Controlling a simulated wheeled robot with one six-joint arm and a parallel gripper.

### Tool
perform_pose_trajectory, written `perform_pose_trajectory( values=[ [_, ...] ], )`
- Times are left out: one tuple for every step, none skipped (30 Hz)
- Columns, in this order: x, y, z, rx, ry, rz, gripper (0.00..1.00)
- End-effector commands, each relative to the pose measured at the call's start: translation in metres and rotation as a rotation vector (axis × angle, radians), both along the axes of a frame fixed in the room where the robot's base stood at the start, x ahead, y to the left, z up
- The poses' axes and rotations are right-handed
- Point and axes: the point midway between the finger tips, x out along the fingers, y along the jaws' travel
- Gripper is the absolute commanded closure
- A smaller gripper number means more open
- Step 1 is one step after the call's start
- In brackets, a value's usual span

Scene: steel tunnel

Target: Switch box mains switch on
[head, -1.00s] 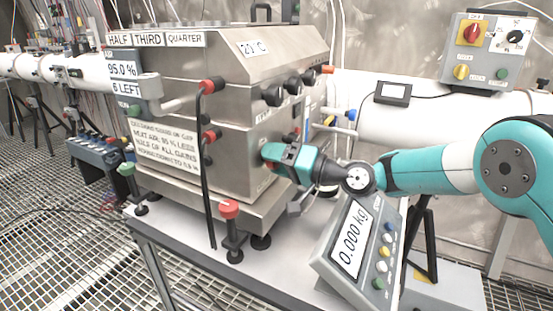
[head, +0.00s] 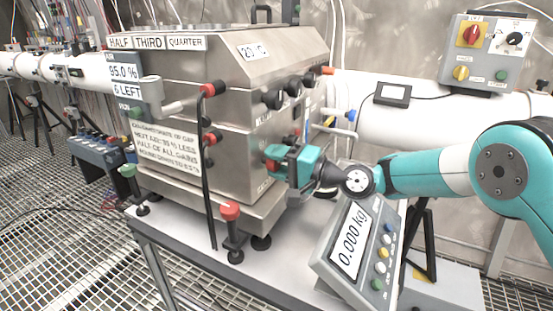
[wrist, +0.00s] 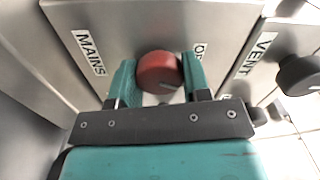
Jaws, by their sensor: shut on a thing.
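The red mains knob (wrist: 158,72) sits on a steel panel between the two teal fingers of my gripper (wrist: 157,80) in the wrist view. My gripper is shut on the knob. A pale line on the knob's face points right and slightly down in that view. The MAINS label (wrist: 88,52) is left of the knob; a label on the right, reading "OF", is partly hidden by the right finger. In the head view my gripper (head: 276,160) is at the lower right face of the steel box (head: 235,135), and the knob there is mostly hidden.
A black knob beside a VENT label (wrist: 260,54) is on the right in the wrist view. A weighing display (head: 350,240) stands below my arm. A grey switch box (head: 490,52) with a red-and-yellow switch hangs on the wall at the upper right.

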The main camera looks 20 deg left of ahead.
Motion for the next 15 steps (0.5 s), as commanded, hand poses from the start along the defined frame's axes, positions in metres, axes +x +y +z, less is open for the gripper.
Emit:
perform_pose_trajectory(
  values=[
    [0.0004, -0.0004, 0.0011, 0.002, 0.043, 0.0, 0.8],
    [0.0004, -0.0004, 0.0009, 0.005, 0.072, 0.0, 0.8],
    [0.0004, -0.0004, 0.0009, 0.008, 0.11, 0.0, 0.8],
    [0.0004, -0.0004, 0.0008, 0.01, 0.139, 0.0, 0.8],
    [0.0004, -0.0004, 0.0009, 0.012, 0.167, 0.0, 0.8],
    [0.0004, -0.0004, 0.0009, 0.015, 0.204, 0.0, 0.8],
    [0.0004, -0.0004, 0.0008, 0.016, 0.233, 0.0, 0.8],
    [0.0005, -0.0004, 0.0008, 0.019, 0.261, -0.001, 0.8],
    [0.0004, -0.0004, 0.0007, 0.022, 0.299, -0.001, 0.8],
    [0.0005, -0.0004, 0.0005, 0.024, 0.328, -0.001, 0.8],
    [0.0005, -0.0004, 0.0003, 0.026, 0.356, -0.001, 0.8],
    [0.0006, -0.0004, 0.0001, 0.029, 0.395, -0.001, 0.8],
    [0.0005, -0.0004, 0.0, 0.031, 0.423, -0.001, 0.8],
    [0.0005, -0.0004, -0.0001, 0.033, 0.451, -0.001, 0.8],
    [0.0006, -0.0004, -0.0001, 0.036, 0.489, -0.001, 0.8]
  ],
)
